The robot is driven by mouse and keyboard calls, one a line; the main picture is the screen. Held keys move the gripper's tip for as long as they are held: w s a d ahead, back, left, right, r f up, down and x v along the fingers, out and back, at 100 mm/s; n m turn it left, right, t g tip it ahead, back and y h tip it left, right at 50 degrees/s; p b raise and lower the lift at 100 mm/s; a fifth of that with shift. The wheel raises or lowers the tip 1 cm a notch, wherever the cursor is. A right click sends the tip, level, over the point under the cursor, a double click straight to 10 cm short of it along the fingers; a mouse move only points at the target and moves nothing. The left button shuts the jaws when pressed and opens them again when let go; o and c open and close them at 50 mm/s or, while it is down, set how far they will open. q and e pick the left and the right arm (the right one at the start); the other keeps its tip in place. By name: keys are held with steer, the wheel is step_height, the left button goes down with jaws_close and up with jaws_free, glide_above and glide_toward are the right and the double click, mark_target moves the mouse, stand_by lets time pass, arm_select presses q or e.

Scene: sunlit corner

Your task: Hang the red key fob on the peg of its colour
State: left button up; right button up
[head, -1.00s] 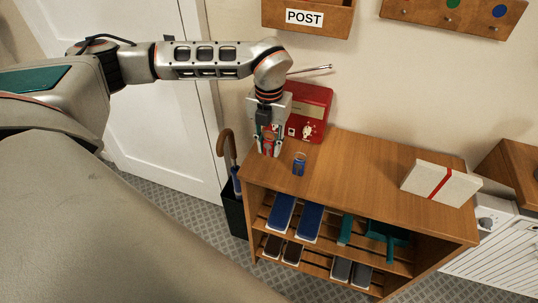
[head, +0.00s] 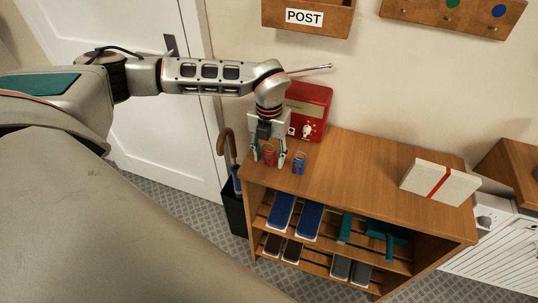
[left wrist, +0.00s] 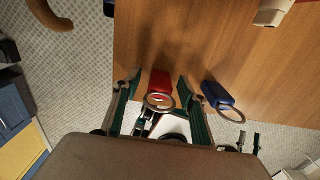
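The red key fob (head: 269,159) is on the left end of the wooden cabinet top, and its metal ring shows in the left wrist view beside the red body (left wrist: 160,82). My left gripper (head: 269,162) points down over it, open, with one finger on each side of the fob; in the left wrist view gaps show between fob and fingers (left wrist: 158,95). The peg rack (head: 453,14) is on the wall at upper right, cut off, showing green and blue marks; no red mark shows. My right gripper is out of view.
A red radio (head: 309,108) stands behind the gripper, close by. A white box with red ribbon (head: 440,184) lies at the cabinet's right end; the top (head: 350,170) between is clear. A POST box (head: 306,22) hangs above. An umbrella stand (head: 234,215) is at left.

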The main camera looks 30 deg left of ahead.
mark_target(268, 150)
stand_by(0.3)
arm_select(q)
steer(key=r, duration=0.5)
steer(key=r+b, duration=0.1)
steer(key=r, duration=0.2)
steer(key=shift+w+a, duration=0.1)
steer(key=shift+a, duration=0.15)
steer(key=shift+f, duration=0.1)
